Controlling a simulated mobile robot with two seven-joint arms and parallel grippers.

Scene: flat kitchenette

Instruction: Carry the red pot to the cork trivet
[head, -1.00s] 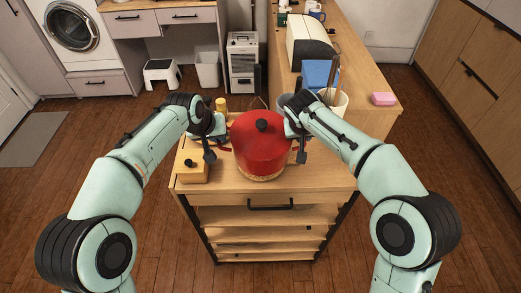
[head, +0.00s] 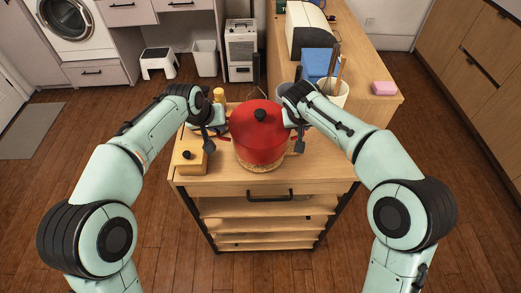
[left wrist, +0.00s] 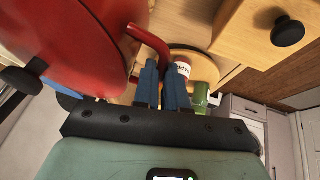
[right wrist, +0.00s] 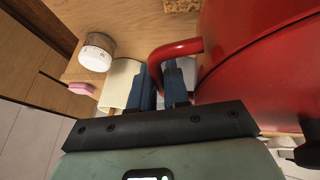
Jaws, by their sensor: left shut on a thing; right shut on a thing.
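The red pot (head: 260,137), with its lid and black knob on, is upright over the cart top. The cork trivet (head: 262,168) shows as a thin rim below the pot's front; the pot hides the rest. Whether the pot touches it I cannot tell. My left gripper (head: 212,141) is shut on the pot's left handle; the red handle (left wrist: 150,38) runs between the blue fingers in the left wrist view. My right gripper (head: 298,140) is shut on the opposite handle (right wrist: 172,52). A bit of cork (right wrist: 182,5) shows beside the pot in the right wrist view.
A wooden box (head: 190,160) with a black knob stands left of the pot. Jars (left wrist: 196,70) on a round board are behind the left gripper. A crock (head: 334,94) of utensils, a blue object (head: 319,63) and a pink block (head: 384,88) stand on the counter behind.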

